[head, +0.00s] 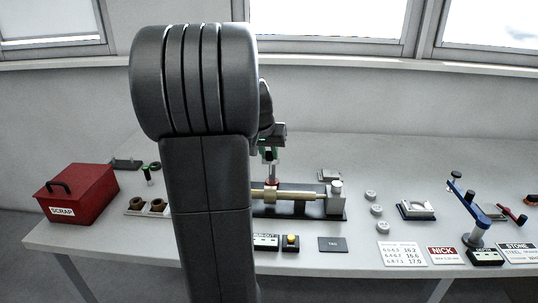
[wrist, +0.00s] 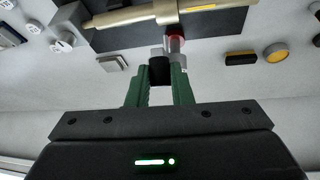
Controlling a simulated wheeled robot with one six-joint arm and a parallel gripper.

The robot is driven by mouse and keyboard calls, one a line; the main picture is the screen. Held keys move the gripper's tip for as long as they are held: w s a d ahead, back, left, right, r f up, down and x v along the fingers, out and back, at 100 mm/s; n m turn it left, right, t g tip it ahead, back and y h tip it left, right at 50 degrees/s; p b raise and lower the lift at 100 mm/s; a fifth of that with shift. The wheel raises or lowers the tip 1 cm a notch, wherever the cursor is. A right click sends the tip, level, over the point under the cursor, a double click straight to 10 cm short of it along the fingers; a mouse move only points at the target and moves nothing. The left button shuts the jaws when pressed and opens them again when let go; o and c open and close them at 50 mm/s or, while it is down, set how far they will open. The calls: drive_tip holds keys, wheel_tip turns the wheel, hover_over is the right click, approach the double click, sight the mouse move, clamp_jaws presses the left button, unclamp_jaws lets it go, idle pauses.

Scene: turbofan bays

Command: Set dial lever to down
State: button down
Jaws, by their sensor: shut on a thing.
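My gripper (head: 269,155) is above the bench in the head view, behind my arm. In the wrist view its green fingers (wrist: 160,84) are shut on the black end of a lever (wrist: 160,71). Past the black end, a silver part and a red part show close to the brass shaft. I take this to be the dial lever; in the head view its thin silver stem (head: 272,171) stands roughly upright, with red at its foot. The brass shaft (head: 298,195) lies across a dark fixture (head: 300,211). My arm hides the fixture's left end, and no dial face is readable.
A red scrap box (head: 78,195) stands at the left. A yellow button box (head: 291,242) and a dark pad (head: 332,244) lie in front of the fixture. Several small round pieces, a blue-armed gauge (head: 467,210) and label cards (head: 402,253) are at the right.

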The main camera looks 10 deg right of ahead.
wheel_tip(320, 180, down, 8)
drive_tip(key=s+t+h+b, duration=0.1)
drive_tip(key=s+t+b, duration=0.2)
drive_tip(key=b, duration=1.9)
drive_tip(key=shift+a+f+t+h, duration=0.3)
drive_tip(key=shift+a+t, duration=0.1)
drive_tip(key=shift+t, duration=0.6)
drive_tip(key=shift+b, duration=0.3)
drive_tip(key=c, duration=1.3)
unclamp_jaws()
drive_tip(key=shift+f, duration=0.1)
drive_tip(key=shift+c, duration=0.2)
drive_tip(key=shift+o, duration=0.3)
